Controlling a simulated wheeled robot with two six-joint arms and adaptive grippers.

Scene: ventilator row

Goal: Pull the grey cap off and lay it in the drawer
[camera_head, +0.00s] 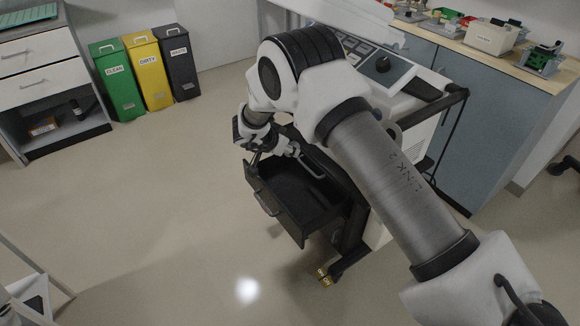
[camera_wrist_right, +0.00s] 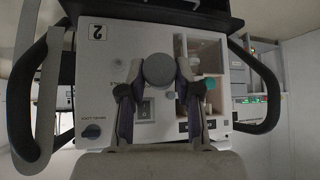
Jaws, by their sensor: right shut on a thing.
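My right gripper (camera_wrist_right: 160,72) is shut on the round grey cap (camera_wrist_right: 158,70), which sits between its two fingers in the right wrist view. The cap is seen end-on in front of the pale ventilator panel (camera_wrist_right: 120,60) marked 2; I cannot tell whether it still touches its port. In the head view my right gripper (camera_head: 290,150) is small, at the ventilator's side above the open drawer, and the cap cannot be made out. The dark drawer (camera_head: 277,211) is pulled out; the part of its inside that shows looks empty. My left gripper is not in view.
A teal cap (camera_wrist_right: 209,83) sits in a recess right of the grey cap, with a rocker switch (camera_wrist_right: 145,106) below. Dark handles flank the panel. Green (camera_head: 117,82), yellow and black bins stand at the back left. The floor left of the drawer is clear.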

